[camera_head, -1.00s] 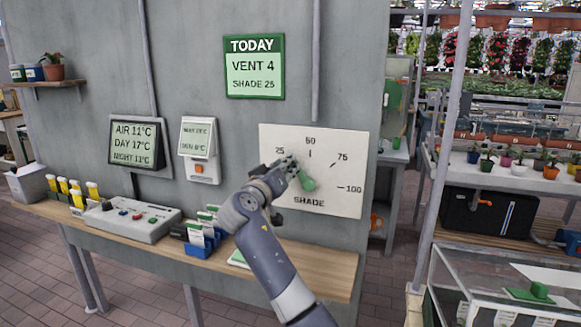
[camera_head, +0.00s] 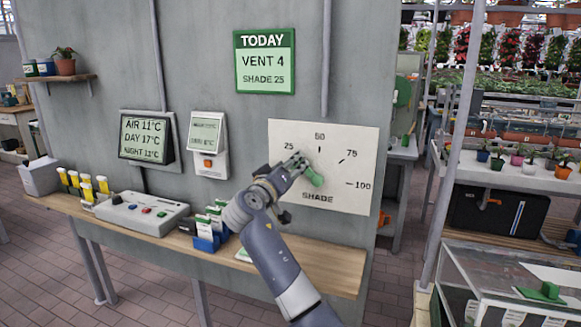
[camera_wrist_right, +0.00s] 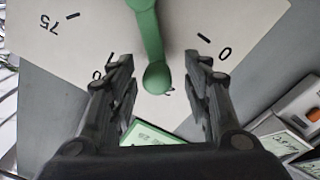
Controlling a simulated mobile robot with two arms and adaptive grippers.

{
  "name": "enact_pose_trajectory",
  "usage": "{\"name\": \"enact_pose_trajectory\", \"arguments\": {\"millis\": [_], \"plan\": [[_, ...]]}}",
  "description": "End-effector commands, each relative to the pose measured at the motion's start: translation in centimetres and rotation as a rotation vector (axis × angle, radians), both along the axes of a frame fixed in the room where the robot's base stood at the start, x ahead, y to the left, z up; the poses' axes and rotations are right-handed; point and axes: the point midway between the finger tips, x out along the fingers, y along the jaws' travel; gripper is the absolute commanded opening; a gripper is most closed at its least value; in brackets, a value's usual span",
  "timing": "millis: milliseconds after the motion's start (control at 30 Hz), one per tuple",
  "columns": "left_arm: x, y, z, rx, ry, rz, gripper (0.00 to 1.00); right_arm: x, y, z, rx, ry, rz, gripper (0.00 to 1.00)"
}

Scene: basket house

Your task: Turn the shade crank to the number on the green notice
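The green notice (camera_head: 264,62) on the grey wall reads TODAY, VENT 4, SHADE 25. Below it, a white SHADE dial board (camera_head: 345,188) shows 25, 50, 75 and 100. Its green crank (camera_head: 315,178) points up-left, roughly toward the 25; its outer end is hidden behind my right gripper (camera_head: 298,163) in the head view. In the right wrist view the crank's round knob (camera_wrist_right: 156,78) lies between the two fingers of my right gripper (camera_wrist_right: 160,72). The fingers are open, with a gap on each side. The mark behind the knob is partly hidden. My left gripper is not in view.
A wooden bench (camera_head: 325,264) runs below the board, with a grey control box (camera_head: 142,213), seed packets in a blue holder (camera_head: 208,235) and yellow-topped bottles (camera_head: 87,186). Two displays (camera_head: 146,138) (camera_head: 208,140) hang left of the board. A glass case (camera_head: 500,285) stands at right.

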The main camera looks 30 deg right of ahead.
Motion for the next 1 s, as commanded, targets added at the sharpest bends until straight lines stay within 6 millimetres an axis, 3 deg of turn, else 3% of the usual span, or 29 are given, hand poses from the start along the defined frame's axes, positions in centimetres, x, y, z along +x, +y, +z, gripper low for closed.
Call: {"name": "enact_pose_trajectory", "arguments": {"millis": [367, 800, 1000], "plan": [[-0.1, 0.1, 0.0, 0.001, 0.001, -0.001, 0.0, -0.6, 0.8, 0.2, -0.002, -0.004, 0.002, 0.45], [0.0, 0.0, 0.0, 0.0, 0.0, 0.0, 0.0, -6.0, 7.5, -0.2, 0.001, -0.002, 0.003, 0.45], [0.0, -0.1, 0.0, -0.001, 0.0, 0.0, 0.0, -7.3, 9.1, -0.2, -0.001, -0.001, 0.0, 0.45]]}}
